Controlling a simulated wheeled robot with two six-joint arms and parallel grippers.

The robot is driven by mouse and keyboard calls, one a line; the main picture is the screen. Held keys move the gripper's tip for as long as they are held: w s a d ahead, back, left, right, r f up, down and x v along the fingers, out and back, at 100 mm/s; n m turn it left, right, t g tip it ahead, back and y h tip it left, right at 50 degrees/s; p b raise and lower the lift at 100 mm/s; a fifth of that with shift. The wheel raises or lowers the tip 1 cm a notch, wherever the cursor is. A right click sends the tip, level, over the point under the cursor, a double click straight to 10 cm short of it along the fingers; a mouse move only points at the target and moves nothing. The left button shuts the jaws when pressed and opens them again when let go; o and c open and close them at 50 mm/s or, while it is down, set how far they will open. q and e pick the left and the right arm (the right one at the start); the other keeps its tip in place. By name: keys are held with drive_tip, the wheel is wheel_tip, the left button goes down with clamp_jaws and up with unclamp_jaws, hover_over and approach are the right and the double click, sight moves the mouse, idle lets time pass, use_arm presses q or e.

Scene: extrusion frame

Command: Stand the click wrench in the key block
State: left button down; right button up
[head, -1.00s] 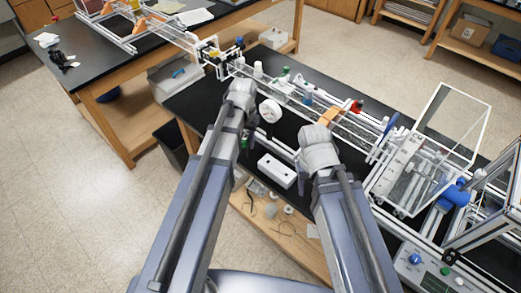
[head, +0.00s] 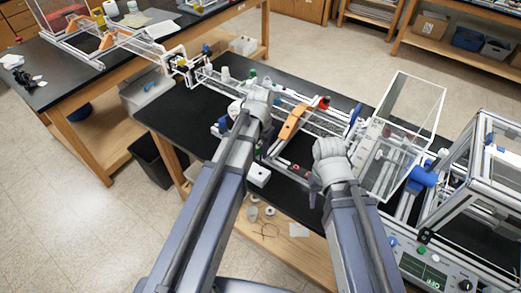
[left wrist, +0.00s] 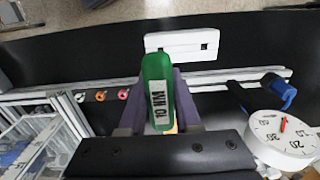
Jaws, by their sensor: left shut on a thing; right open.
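The click wrench (left wrist: 156,88) shows in the left wrist view as a green handle with a white "10 N·M" label. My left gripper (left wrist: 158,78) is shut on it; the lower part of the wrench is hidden. In the head view the key block (head: 258,174) shows beside my left forearm, partly covered. My left gripper's fingers are hidden there behind its wrist. My right gripper (head: 313,198) is open above the bench, its fingers barely visible.
A white dial (left wrist: 283,138) with a red needle and a blue-ended tool (left wrist: 280,90) lie right of the wrench. Small coloured rings (left wrist: 100,96) sit on the left. A clear-panelled box (head: 405,130) stands right of my right arm. Dark bench (head: 185,125) is clear at left.

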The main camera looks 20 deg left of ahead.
sight(260, 163)
use_arm(q)
drive_tip(key=shift+f, duration=0.2)
use_arm(e)
drive_tip(key=shift+f, duration=0.15)
use_arm(q)
drive_tip(key=shift+f+b, duration=2.15)
drive_tip(key=shift+b, duration=0.1)
use_arm(e)
drive_tip(key=shift+f, duration=2.15)
use_arm(q)
drive_tip(key=shift+f, duration=0.1)
use_arm(e)
drive_tip(key=shift+f, duration=0.1)
use_arm(q)
drive_tip(key=shift+f+b, duration=2.05)
drive_tip(key=shift+b, duration=0.15)
use_arm(e)
drive_tip(key=shift+f, duration=2.1)
use_arm(q)
drive_tip(key=c, duration=0.5)
unclamp_jaws()
drive_tip(key=shift+r, duration=0.1)
use_arm(e)
drive_tip(key=shift+r, duration=0.15)
